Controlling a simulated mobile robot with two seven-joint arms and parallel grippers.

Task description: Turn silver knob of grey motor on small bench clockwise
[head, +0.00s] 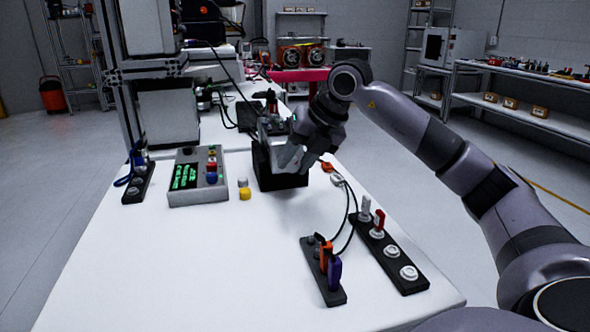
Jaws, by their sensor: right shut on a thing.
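The small bench (180,260) has a white top and fills the middle of the head view. A dark block-shaped unit (282,181) with a grey upper part stands on it, at the far middle; I take this to be the grey motor on its mount. My right gripper (296,160) reaches in from the right and is pressed against the near side of this unit, its fingers shut on a small part there. I take that part to be the silver knob; the fingers hide it, so its turn angle does not show. My left gripper is out of view.
A grey control box (180,196) with green displays stands left of the motor. Small yellow and white caps (245,194) lie between them. Black strips with plugs (323,283) and round sockets (392,250) lie front right, with cables behind. The front left bench top is clear.

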